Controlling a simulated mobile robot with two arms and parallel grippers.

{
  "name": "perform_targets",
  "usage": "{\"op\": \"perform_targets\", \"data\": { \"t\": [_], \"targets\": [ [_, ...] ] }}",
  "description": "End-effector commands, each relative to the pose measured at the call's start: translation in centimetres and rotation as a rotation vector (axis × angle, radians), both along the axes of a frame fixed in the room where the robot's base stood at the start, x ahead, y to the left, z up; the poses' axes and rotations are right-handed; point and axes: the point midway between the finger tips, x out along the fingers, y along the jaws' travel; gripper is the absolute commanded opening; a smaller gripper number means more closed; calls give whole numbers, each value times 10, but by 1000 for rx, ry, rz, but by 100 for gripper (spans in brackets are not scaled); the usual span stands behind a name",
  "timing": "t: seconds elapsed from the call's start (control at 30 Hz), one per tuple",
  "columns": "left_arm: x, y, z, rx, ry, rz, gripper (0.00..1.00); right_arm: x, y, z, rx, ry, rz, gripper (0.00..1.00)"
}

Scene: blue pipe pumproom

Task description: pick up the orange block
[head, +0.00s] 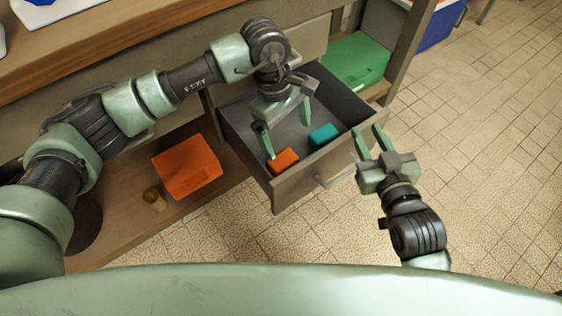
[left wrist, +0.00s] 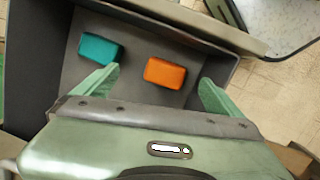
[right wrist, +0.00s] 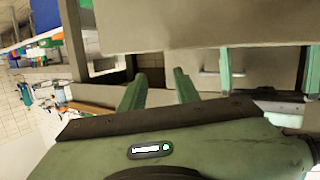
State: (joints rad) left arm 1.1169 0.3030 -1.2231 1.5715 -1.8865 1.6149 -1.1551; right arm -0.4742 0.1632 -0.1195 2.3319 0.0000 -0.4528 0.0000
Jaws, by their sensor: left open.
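An orange block (head: 283,161) lies on the floor of an open grey drawer (head: 334,163), near its front left corner. My left gripper (head: 287,132) is open and points down into the drawer. One finger partly overlaps the orange block in the head view. In the left wrist view the orange block (left wrist: 165,73) sits ahead of the gap between the two fingers, with nothing held. My right gripper (head: 368,138) is open and empty, outside the drawer, just right of its front and handle. Its fingers also show apart in the right wrist view (right wrist: 158,85).
A teal block (head: 324,136) lies in the drawer beside the orange one. The drawer's walls surround the left fingers. An orange box (head: 187,166) and a small wooden piece (head: 154,199) rest on the lower shelf. A green bin (head: 355,60) stands behind. The tiled floor at right is clear.

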Motion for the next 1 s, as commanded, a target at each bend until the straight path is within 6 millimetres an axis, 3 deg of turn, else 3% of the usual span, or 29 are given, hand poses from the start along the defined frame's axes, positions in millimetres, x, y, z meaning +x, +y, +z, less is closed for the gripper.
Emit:
{"op": "perform_targets", "data": {
  "t": [0.1,0.23,0.6,1.0],
  "targets": [
    [-6,5,-5,105,-47,-101,98,-10,25,11,57,-12,28,32],
    [-9,10,-7,170,-70,-151,98,-15,38,25,90,-28,45,32],
    [-11,10,-61,175,-68,-155,98,-12,48,85,164,-335,79,32],
    [-11,8,-90,172,-68,-154,98,-22,51,125,214,-548,98,32]
  ]
}}
